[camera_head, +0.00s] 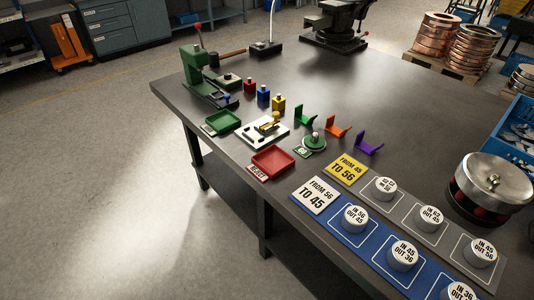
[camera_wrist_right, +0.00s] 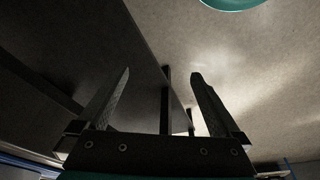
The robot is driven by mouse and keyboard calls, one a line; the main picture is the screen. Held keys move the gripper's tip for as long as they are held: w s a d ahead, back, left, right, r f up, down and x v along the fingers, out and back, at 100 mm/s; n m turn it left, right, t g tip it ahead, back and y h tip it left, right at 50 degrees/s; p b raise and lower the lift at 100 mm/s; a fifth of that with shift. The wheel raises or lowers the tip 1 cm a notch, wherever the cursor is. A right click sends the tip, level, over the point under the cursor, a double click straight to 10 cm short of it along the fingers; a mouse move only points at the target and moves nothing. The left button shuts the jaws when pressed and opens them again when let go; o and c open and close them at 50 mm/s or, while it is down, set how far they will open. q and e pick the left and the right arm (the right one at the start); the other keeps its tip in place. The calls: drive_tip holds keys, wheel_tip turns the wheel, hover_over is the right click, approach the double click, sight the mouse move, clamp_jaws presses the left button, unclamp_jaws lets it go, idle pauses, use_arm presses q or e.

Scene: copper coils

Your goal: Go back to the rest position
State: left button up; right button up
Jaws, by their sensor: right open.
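My right gripper (camera_wrist_right: 161,75) shows only in the right wrist view. Its two fingers are apart, with nothing between them. Behind the fingers are the dark table structure (camera_wrist_right: 90,40) on the left and the lit floor (camera_wrist_right: 270,70) on the right. Neither arm nor gripper shows in the head view, and my left gripper is in no view.
The table (camera_head: 330,90) bears a green press (camera_head: 205,80), a red tray (camera_head: 273,161), a green tray (camera_head: 222,122), coloured brackets, a blue board (camera_head: 335,224) with labelled round pieces, and a metal drum (camera_head: 494,182). Copper coils (camera_head: 433,35) stand behind. Floor (camera_head: 90,190) at left is clear.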

drive_tip(key=s+f, duration=0.3)
drive_tip(key=f, duration=0.4)
drive_tip(key=s+f, duration=0.3)
drive_tip(key=f, duration=0.4)
drive_tip(key=s+d+f+g, duration=0.1)
drive_tip(key=s+d+f, duration=0.2)
drive_tip(key=s+f, duration=0.6)
drive_tip(key=s, duration=0.2)
drive_tip(key=shift+s+g, duration=0.3)
drive_tip(key=shift+g, duration=0.1)
